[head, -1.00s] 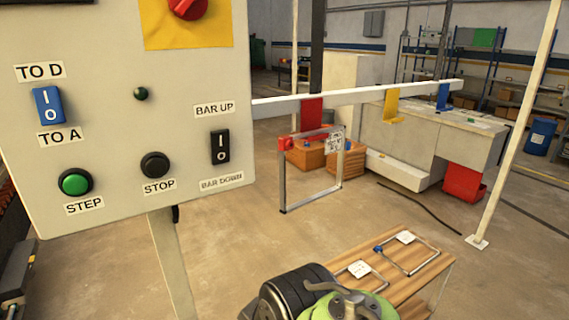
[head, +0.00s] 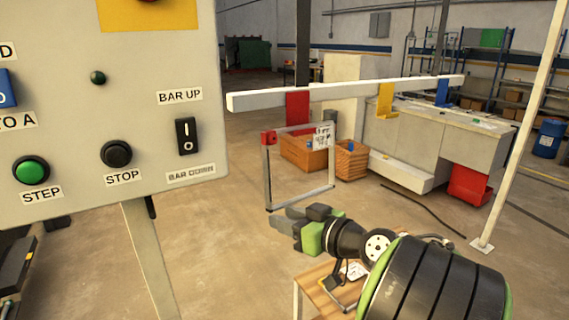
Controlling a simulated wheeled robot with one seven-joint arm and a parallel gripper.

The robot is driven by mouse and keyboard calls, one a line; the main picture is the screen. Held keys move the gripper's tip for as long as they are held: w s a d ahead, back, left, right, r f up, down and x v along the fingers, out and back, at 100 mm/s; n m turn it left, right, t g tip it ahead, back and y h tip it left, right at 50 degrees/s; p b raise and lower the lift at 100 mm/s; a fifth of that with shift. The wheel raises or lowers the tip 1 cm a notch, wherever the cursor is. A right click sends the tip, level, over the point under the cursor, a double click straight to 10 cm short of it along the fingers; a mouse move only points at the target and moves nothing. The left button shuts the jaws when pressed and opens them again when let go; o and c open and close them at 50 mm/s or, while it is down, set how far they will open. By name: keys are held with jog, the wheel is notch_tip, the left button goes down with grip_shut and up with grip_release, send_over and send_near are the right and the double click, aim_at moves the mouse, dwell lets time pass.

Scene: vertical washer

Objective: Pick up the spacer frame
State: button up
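A rectangular grey metal spacer frame (head: 305,197) hangs upright by the red hook of a white bar. It has a red corner piece and a white label at its top. My gripper (head: 284,219) points left, just below the frame's lower bar in the picture. Whether they touch is unclear, and I cannot make out a gap between the fingers. A wooden table (head: 314,287) stands at the bottom, mostly hidden by my arm. A white label (head: 356,271) and part of a metal frame show on it; the rest is hidden.
A control panel (head: 110,130) on a post fills the left. The white bar (head: 350,91) crosses the middle, with red (head: 297,108), yellow (head: 385,100) and blue (head: 442,90) hooks. Wooden boxes (head: 352,160) stand behind the hanging frame.

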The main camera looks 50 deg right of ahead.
aim_at(269, 174)
jog(key=s+d+r+m+t+h, duration=0.1)
jog(key=s+d+r+t+h, duration=0.1)
jog(key=s+d+r, duration=0.15)
jog(key=w+p, duration=0.1)
jog(key=w, duration=0.4)
jog(key=w+d+p, duration=0.1)
jog(key=w+p, duration=0.1)
jog(key=w, duration=0.3)
jog(key=w+d+p, duration=0.1)
jog(key=w+p, duration=0.1)
jog(key=w, duration=0.4)
jog(key=shift+d+r, duration=0.1)
jog(key=shift+d, duration=0.15)
jog(key=shift+s, duration=0.1)
jog(key=shift+c, duration=0.3)
grip_shut()
